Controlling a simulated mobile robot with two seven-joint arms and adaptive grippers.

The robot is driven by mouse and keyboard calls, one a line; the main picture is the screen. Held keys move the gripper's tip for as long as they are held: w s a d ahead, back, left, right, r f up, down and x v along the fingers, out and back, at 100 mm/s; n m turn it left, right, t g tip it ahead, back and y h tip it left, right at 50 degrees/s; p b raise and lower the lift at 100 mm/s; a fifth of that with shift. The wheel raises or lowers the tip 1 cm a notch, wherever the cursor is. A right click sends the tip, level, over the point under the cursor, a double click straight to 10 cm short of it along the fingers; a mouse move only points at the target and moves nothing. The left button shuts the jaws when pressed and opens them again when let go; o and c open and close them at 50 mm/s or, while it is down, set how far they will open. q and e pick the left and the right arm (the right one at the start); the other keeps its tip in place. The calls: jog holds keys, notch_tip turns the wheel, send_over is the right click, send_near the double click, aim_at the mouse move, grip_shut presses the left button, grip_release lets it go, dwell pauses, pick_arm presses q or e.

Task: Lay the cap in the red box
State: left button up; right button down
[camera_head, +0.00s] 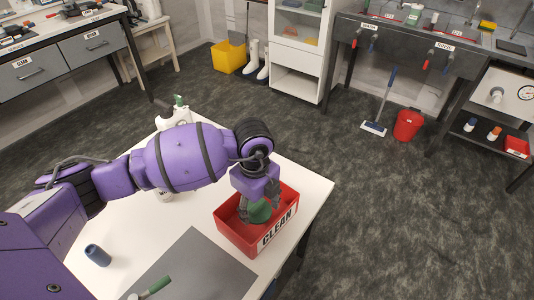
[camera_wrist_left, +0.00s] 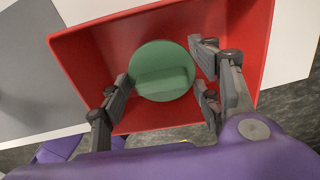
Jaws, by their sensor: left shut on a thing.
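The green cap (camera_head: 260,210) is a round disc, and it also shows from above in the left wrist view (camera_wrist_left: 161,70). My left gripper (camera_head: 257,204) is shut on the cap, with its grey fingers on either side of the disc. The red box (camera_head: 232,234) stands on the white table and has a CLEAN label on its front. In the left wrist view, the cap and fingers are within the outline of the box (camera_wrist_left: 88,62). I cannot tell whether the cap touches the box floor. My right gripper is not in view.
On the white table (camera_head: 120,222) are a grey mat (camera_head: 195,268), a dark blue cup-like piece (camera_head: 97,255), a green-handled tool (camera_head: 155,287) and a white bottle with a green top (camera_head: 178,108). Dark floor lies right of the table.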

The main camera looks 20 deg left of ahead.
aim_at(257, 212)
pick_arm(q)
jog(key=shift+w+f, duration=0.2)
jog(key=shift+f, duration=0.05)
jog(key=shift+w+f, duration=0.1)
jog(key=shift+f, duration=1.5)
jog(key=shift+f, duration=0.1)
jog(key=o, duration=1.1)
jog(key=shift+f, duration=0.1)
jog(key=shift+c, duration=0.2)
notch_tip(257, 212, up, 12)
jog(key=shift+r, duration=0.25)
